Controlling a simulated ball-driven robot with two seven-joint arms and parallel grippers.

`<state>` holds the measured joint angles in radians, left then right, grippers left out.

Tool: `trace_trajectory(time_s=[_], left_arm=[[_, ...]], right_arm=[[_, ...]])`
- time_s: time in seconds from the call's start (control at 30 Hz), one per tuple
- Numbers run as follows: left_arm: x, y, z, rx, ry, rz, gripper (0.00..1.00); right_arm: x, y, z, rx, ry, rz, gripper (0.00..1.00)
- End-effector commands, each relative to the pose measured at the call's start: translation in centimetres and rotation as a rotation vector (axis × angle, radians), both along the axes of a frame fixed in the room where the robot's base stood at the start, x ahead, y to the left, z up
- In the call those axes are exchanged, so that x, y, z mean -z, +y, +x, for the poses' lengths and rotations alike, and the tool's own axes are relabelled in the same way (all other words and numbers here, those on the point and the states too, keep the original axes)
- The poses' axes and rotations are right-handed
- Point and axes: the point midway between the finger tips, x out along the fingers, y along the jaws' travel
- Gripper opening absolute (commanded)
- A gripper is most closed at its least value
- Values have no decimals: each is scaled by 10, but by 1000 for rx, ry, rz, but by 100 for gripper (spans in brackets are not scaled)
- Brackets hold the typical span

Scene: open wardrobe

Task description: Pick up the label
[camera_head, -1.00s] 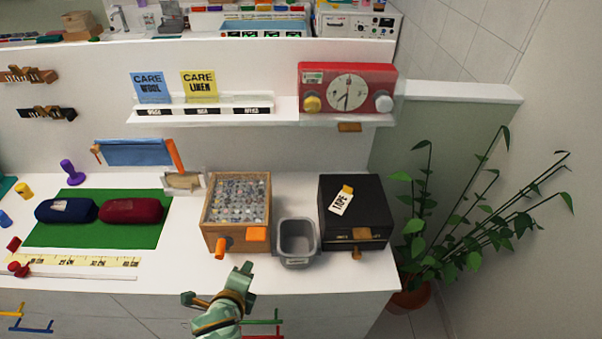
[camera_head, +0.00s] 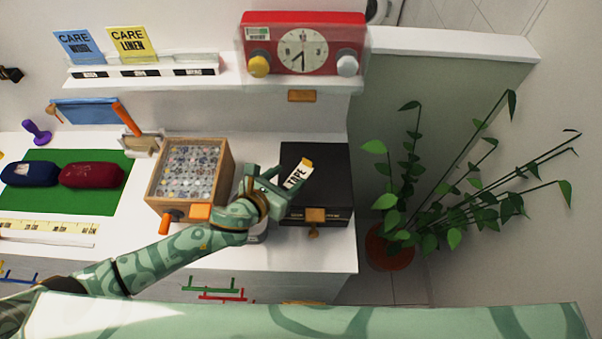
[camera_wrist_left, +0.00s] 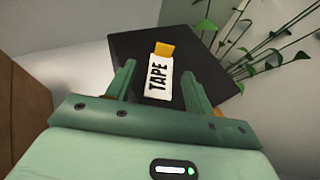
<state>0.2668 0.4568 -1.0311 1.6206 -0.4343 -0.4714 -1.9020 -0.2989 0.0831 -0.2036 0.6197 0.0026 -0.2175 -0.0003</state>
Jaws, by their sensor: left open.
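The label (camera_head: 298,175) is a white tag with the word TAPE and an orange-yellow end. It lies on top of the black box (camera_head: 327,165) at the right end of the counter. My left gripper (camera_head: 265,178) is open at the left side of the black box, close to the label. In the left wrist view the label (camera_wrist_left: 160,78) shows between the two green fingers (camera_wrist_left: 157,85), with a gap on each side. Whether the fingertips touch the box top cannot be told. My right gripper is not in view.
A wooden tray of small round pieces (camera_head: 190,172) stands left of the gripper. The grey bin (camera_head: 258,238) is mostly hidden behind my left arm. A red timer (camera_head: 303,45) sits on the shelf above. A potted plant (camera_head: 388,250) stands right of the counter.

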Motion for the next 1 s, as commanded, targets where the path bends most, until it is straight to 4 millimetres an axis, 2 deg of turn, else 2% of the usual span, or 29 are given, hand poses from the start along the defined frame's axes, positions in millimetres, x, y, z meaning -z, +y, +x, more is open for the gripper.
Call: trace_trajectory(time_s=[0.23,0.37,0.5,0.73,0.77,0.8,0.9,1.0], left_arm=[[10,-15,17,-1,2,-3,53],[19,-30,32,-1,2,-6,53],[25,-36,45,-1,1,-2,53],[25,-37,47,0,3,-2,53],[25,-37,47,0,3,-2,50],[25,-37,47,0,3,-2,39],[25,-37,47,0,3,-2,14],[25,-37,47,-1,2,-2,14]], right_arm=[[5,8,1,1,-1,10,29],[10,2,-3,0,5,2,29],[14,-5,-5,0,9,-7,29],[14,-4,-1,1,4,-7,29],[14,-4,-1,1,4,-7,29],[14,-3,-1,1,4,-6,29],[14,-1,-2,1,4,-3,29],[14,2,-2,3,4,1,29]])
